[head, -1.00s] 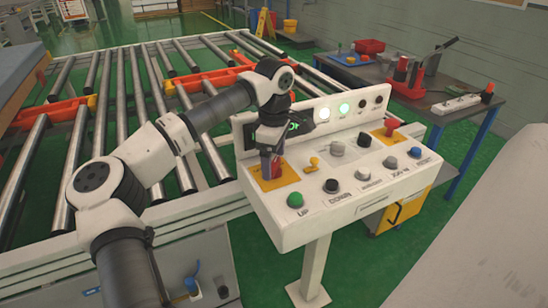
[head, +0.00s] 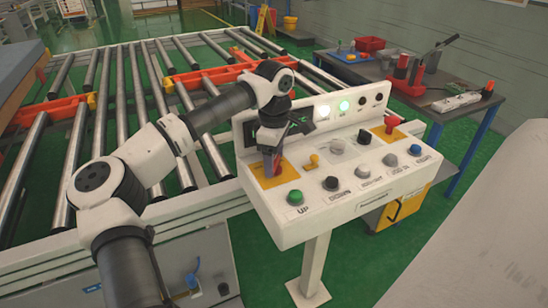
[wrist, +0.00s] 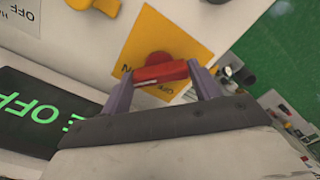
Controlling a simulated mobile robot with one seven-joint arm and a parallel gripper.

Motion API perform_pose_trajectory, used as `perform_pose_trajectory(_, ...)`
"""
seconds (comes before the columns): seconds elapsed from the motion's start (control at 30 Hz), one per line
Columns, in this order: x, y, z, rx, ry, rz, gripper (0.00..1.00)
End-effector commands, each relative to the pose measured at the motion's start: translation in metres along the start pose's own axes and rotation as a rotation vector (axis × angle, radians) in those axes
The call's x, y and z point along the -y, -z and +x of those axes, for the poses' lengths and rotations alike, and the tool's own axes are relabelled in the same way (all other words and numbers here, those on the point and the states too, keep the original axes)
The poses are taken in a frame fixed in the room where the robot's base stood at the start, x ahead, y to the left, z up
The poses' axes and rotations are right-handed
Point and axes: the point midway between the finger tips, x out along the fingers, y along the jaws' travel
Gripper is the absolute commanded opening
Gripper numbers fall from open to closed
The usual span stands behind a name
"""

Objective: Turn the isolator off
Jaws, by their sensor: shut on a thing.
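The isolator is a red rotary handle (wrist: 160,72) on a yellow square plate (wrist: 183,38), which is also at the left end of the control console in the head view (head: 287,180). My gripper (wrist: 159,76) is shut on the red handle, with one purple finger at each end of it. In the head view my gripper (head: 272,163) points down over the plate and hides most of the handle. Lettering on the plate is partly covered by the handle and fingers. A dark display (wrist: 38,115) beside it shows green text ending in "OFF".
The white console (head: 345,208) carries several push buttons, a small yellow switch (head: 312,161) and a second red knob (head: 392,123) at its far right. White and green lamps glow on its back panel. A roller conveyor (head: 120,110) lies behind; a tool table (head: 440,100) stands right.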

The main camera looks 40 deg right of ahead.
Motion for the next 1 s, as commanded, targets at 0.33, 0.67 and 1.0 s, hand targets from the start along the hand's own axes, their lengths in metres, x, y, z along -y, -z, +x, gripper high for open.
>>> perform_pose_trajectory(0.33,0.0001,0.0012,0.0009,-0.003,0.001,-0.184,0.39)
perform_pose_trajectory(0.67,0.0000,0.0013,0.0007,-0.003,0.000,-0.493,0.39)
perform_pose_trajectory(1.0,0.0000,0.0014,0.0005,-0.004,-0.001,-0.815,0.39)
